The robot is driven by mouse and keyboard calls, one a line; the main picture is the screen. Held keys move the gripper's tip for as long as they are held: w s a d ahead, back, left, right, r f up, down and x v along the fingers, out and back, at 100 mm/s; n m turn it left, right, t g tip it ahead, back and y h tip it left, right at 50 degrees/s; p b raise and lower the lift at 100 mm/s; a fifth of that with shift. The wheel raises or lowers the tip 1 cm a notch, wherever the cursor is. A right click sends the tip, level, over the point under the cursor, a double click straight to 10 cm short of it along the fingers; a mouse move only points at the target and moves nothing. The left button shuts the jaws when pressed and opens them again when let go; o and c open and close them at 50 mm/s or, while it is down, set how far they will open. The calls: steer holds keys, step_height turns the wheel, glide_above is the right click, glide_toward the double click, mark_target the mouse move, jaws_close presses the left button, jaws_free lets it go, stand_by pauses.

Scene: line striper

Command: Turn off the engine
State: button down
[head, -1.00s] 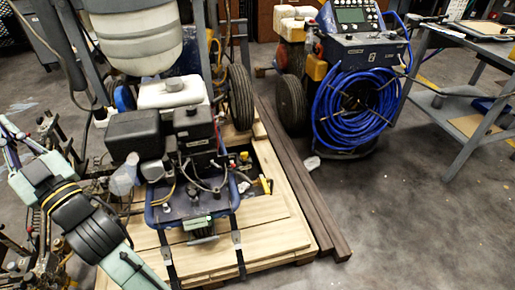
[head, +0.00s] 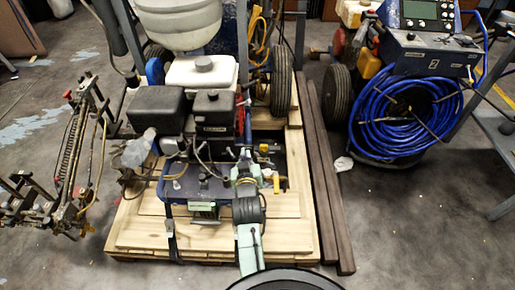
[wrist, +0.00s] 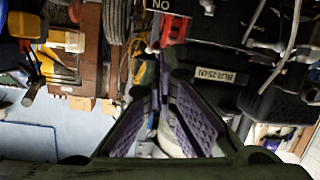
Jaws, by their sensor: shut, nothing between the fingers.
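The line striper's engine (head: 212,118) has black housings and a white tank (head: 202,72) on top. Its black housing with a pale label shows close up in the wrist view (wrist: 220,76). A small red part (wrist: 175,28) and a label reading "NO" stand by it; whether the red part is a switch I cannot tell. My gripper (head: 246,160) is at the right front of the engine. In the wrist view my gripper (wrist: 163,62) has its purple-padded fingers meeting at the tips, empty, near the black housing. I cannot tell whether it touches anything.
The striper stands on a wooden pallet (head: 280,232). Dark beams (head: 325,180) lie along its right side. A machine with a blue hose coil (head: 405,115) stands at the right. A metal rig (head: 75,165) is at the left. Floor at the front right is clear.

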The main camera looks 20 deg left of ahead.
steer(key=shift+a, duration=0.1)
steer(key=w+f, duration=0.1)
steer(key=w, duration=0.1)
steer(key=w+a+f+p, duration=0.1)
steer(key=w+f, duration=0.1)
steer(key=w, duration=0.1)
steer(key=w+a+f+p, duration=0.1)
steer(key=w+f, duration=0.1)
steer(key=shift+w+a, duration=0.15)
steer(key=shift+w, duration=0.15)
steer(key=shift+s+d+f, duration=0.25)
steer(key=shift+s+f, duration=0.15)
steer(key=shift+f, duration=0.15)
steer(key=shift+f, duration=0.2)
steer(key=shift+s+b, duration=0.1)
steer(key=shift+b, duration=0.3)
steer(key=shift+s+d+f+t+b, duration=0.15)
steer(key=shift+s+t+b, duration=0.1)
steer(key=shift+t+b, duration=0.5)
